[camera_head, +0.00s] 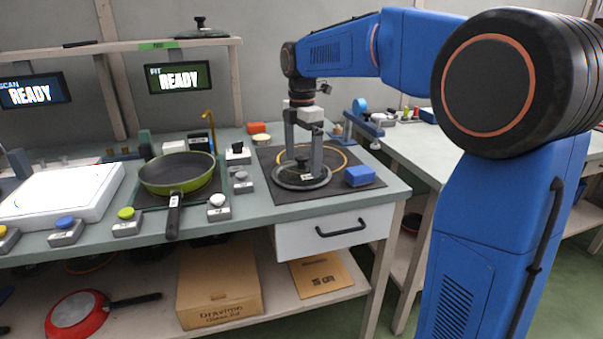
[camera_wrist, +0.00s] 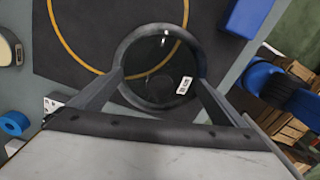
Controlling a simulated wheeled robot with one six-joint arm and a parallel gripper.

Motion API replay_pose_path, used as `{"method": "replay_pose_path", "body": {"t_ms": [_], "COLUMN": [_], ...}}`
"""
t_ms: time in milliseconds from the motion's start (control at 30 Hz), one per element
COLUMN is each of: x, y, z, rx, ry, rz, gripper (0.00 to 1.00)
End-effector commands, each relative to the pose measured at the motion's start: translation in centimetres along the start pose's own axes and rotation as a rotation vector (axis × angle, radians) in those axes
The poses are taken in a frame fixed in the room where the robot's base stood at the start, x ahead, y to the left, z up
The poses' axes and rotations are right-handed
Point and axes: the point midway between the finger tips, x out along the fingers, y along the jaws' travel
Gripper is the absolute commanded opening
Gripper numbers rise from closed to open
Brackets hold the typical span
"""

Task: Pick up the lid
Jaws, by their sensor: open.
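A glass lid with a grey rim (camera_head: 282,180) and a dark knob lies on the dark mat (camera_head: 268,154) at the right end of the bench. A small white label sits on the lid. In the wrist view the lid (camera_wrist: 137,93) lies beyond the fingers, near the middle of the picture. My gripper (camera_head: 303,165) points straight down over the lid. Its two fingers are apart, on either side of the knob. In the wrist view the gripper (camera_wrist: 160,84) is open, with the lid showing between its fingers. Whether the fingers touch the knob I cannot tell.
A blue block (camera_head: 360,176) lies on the mat right of the lid. A yellow ring line (camera_head: 345,156) marks the mat. A green pan (camera_head: 178,174) stands to the left, its handle toward the front edge. Another lid (camera_head: 201,30) rests on the upper shelf.

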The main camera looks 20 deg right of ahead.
Motion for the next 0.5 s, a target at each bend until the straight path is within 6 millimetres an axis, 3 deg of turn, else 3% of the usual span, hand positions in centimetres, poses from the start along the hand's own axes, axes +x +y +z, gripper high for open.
{"method": "replay_pose_path", "body": {"t_ms": [333,500], "x": [0.86,0.87], "y": [0.0,0.0], "z": [0.01,0.01], "rx": [0.0,0.0], "ry": [0.0,0.0], "rz": [0.0,0.0], "gripper": [0.96,0.57]}}
